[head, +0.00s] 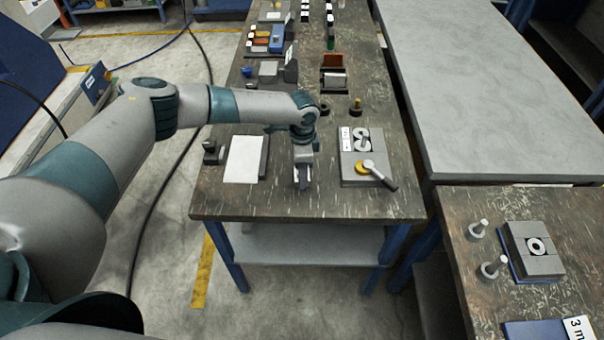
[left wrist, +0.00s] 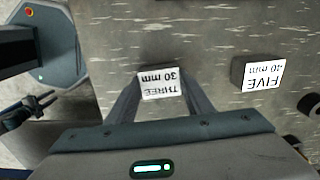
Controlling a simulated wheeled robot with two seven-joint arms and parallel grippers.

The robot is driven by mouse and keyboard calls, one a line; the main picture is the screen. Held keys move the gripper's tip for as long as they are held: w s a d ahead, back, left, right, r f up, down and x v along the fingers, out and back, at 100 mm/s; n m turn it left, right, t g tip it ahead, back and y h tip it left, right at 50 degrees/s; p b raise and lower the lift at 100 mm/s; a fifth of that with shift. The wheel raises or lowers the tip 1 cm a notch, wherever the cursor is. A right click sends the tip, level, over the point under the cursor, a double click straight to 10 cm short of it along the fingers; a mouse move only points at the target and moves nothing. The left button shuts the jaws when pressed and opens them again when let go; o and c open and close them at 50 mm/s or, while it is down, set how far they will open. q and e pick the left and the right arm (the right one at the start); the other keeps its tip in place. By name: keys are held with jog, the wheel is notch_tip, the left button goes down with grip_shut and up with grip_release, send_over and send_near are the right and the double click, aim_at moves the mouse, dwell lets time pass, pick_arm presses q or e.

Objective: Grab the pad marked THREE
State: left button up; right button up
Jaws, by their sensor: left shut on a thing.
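The pad marked THREE 30 mm (left wrist: 160,84) shows in the left wrist view, its white label upside down. My left gripper (left wrist: 160,75) is shut on this pad, with one finger on either side of it. In the head view my left gripper (head: 303,180) points down at the front part of the workbench (head: 320,208), and the pad cannot be made out clearly there. A second pad, marked FIVE 40 mm (left wrist: 258,76), stands to the right of it in the left wrist view, apart from my fingers.
In the head view a white sheet (head: 243,158) lies left of my gripper. A grey plate with a round fixture and a handle (head: 362,150) lies to the right. Several blocks and holders stand farther back. A second bench (head: 500,80) is at the right.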

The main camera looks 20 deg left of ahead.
pick_arm(q)
jog(key=shift+w+r, duration=0.1)
jog(key=shift+r, duration=0.35)
notch_tip(320, 180, up, 2)
jog(key=shift+r+b, duration=0.15)
jog(key=shift+b, duration=0.65)
jog(key=s+d+r+b, duration=0.3)
jog(key=d+r, duration=0.4)
jog(key=d, duration=0.4)
jog(key=shift+s+r+b, duration=0.15)
jog(key=shift+s+b, duration=0.15)
jog(key=shift+s, duration=0.5)
